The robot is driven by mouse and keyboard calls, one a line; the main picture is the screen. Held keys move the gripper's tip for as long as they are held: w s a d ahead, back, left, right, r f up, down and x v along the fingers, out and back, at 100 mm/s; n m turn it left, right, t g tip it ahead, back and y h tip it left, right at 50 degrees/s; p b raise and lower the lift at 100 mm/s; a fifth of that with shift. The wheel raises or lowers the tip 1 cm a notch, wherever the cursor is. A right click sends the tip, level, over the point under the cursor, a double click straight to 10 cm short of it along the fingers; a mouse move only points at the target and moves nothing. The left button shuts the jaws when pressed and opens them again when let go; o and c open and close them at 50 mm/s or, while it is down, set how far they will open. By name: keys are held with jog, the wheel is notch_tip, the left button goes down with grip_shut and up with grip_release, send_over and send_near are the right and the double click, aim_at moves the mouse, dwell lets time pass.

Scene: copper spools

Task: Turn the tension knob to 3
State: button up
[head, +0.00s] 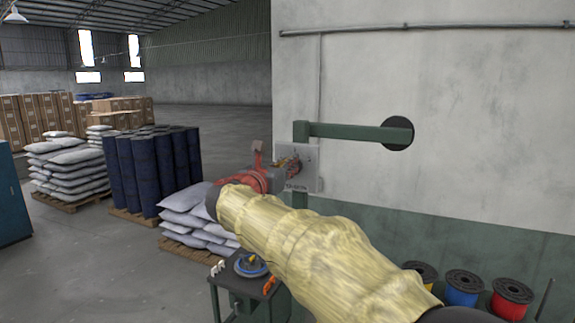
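A grey panel (312,163) with small dark lettering along its lower edge is fixed on a green post in front of the pale wall. My arm, in a yellowish sleeve, reaches up and left to it. My red and dark gripper (286,171) is at the panel's left side and covers much of its face. The tension knob cannot be made out, as the gripper hides that part. The knob's setting and the scale are not readable. The fingers are too small and overlapped to tell whether they are open or shut, or whether they touch anything.
A green bar (350,131) runs from the post to a black disc (397,134). Below is a dark cart (240,285) with a blue spool (250,265). Yellow, blue and red spools (463,288) stand lower right. White sacks (195,215) and blue drums (150,170) stand left.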

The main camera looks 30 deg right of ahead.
grip_shut()
jog(key=shift+b, duration=0.45)
jog(key=shift+s+d+f+m+b, duration=0.15)
jog(key=shift+s+f+m+b, duration=0.05)
jog(key=shift+m+b, duration=2.05)
jog(key=shift+s+d+f+m+b, duration=0.2)
jog(key=shift+m+b, duration=1.5)
jog(key=shift+b, duration=1.1)
jog(key=shift+s+d+f+m+b, duration=0.15)
jog(key=shift+s+m+b, duration=0.05)
jog(key=shift+m+b, duration=2.05)
jog(key=shift+b, duration=0.35)
jog(key=shift+o, duration=2.3)
grip_release()
